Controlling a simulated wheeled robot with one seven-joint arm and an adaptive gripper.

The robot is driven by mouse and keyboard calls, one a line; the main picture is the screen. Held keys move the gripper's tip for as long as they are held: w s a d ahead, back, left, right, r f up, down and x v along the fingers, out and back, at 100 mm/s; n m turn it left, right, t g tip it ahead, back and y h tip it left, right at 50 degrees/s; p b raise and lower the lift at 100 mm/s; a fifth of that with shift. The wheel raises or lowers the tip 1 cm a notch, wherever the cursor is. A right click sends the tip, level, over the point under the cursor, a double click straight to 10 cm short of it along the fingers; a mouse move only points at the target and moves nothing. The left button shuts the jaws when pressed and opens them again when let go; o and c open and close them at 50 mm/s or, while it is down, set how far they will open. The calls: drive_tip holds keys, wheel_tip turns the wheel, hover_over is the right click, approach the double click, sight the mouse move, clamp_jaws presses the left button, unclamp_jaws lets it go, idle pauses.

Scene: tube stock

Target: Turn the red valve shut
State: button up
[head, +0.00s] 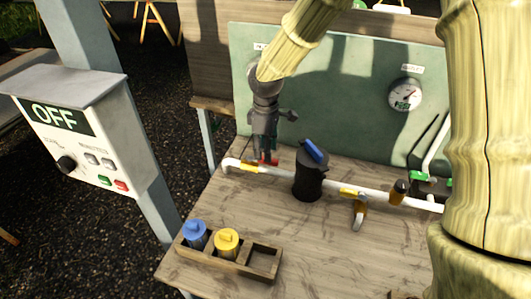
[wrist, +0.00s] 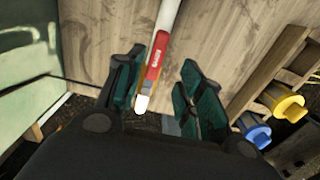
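The red valve handle (wrist: 153,62), with a small white label, shows in the wrist view lying in line with a white pipe (wrist: 167,14). It is between the spread fingers of my gripper (wrist: 162,88), closer to the left finger; I cannot tell whether it touches. In the head view, my gripper (head: 264,150) points down over the left part of the pipe (head: 285,175), and only a small red bit of the handle (head: 270,161) shows beside the fingers. My gripper is open. The valve body is mostly hidden.
A dark cylinder with a blue handle (head: 308,175) stands right of my gripper. Yellow-marked fittings (head: 351,193) sit farther along the pipe. A wooden tray (head: 215,259) with blue and yellow capped containers is at the front left. A green panel (head: 345,100) with a gauge (head: 404,94) rises behind.

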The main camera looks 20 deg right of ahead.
drive_tip(key=w+f, duration=0.2)
drive_tip(key=f, duration=0.1)
drive_tip(key=shift+w+f, duration=0.1)
drive_tip(key=shift+f, duration=0.3)
drive_tip(key=shift+s, duration=0.35)
drive_tip(key=shift+s+r, duration=0.3)
drive_tip(key=shift+s, duration=0.5)
drive_tip(key=shift+w+f, duration=0.5)
drive_tip(key=shift+w, duration=0.25)
drive_tip(key=c, duration=0.6)
drive_tip(key=shift+s+r, duration=0.2)
clamp_jaws()
